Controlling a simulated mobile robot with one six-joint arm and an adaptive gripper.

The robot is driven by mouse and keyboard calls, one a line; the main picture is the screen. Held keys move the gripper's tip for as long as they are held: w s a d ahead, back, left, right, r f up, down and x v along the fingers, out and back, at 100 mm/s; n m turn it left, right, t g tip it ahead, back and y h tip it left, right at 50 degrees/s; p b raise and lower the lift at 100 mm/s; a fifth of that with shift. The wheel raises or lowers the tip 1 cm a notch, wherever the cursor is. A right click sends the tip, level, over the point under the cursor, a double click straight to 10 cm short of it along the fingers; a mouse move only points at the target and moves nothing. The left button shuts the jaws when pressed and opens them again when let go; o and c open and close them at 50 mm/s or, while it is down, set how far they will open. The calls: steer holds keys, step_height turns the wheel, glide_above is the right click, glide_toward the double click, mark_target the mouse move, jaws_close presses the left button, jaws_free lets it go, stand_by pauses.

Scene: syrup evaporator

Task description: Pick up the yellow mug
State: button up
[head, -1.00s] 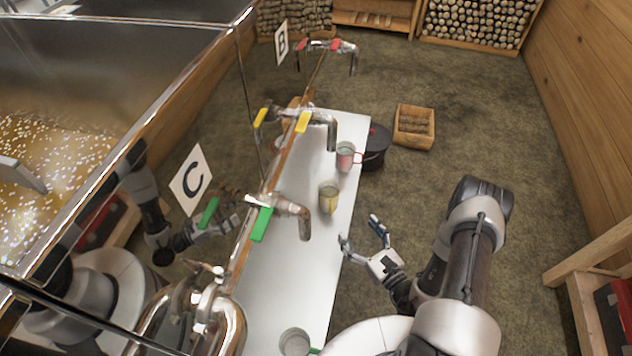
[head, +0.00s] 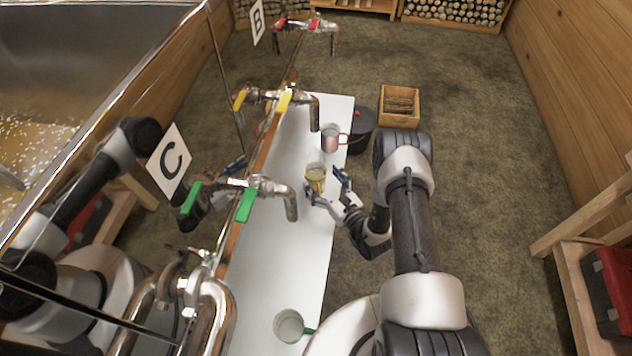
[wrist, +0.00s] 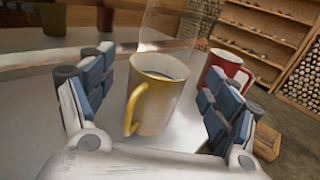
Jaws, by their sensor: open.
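The yellow mug (head: 316,177) stands upright on the long white table (head: 278,250), below and to the right of the tap with yellow handles. My gripper (head: 326,187) is at the mug with its fingers apart. In the wrist view the yellow mug (wrist: 155,95) stands between the two open fingers (wrist: 155,100), its yellow handle towards the camera and to the left. A dark surface shows inside the mug. I see no finger closed on it; whether a finger touches it I cannot tell.
A red mug (head: 331,138) stands just behind, and shows at the right in the wrist view (wrist: 228,70). A green-handled mug (head: 290,326) is at the near end. Taps overhang the table's left side. A black pot (head: 362,130) and wooden crate (head: 399,106) are beyond.

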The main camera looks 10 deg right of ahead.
mark_target(316, 171)
steer(key=x, duration=0.4)
steer(key=shift+s, duration=0.1)
steer(key=c, duration=1.8)
steer(key=shift+r, duration=0.1)
jaws_close()
steer(key=shift+r, duration=0.1)
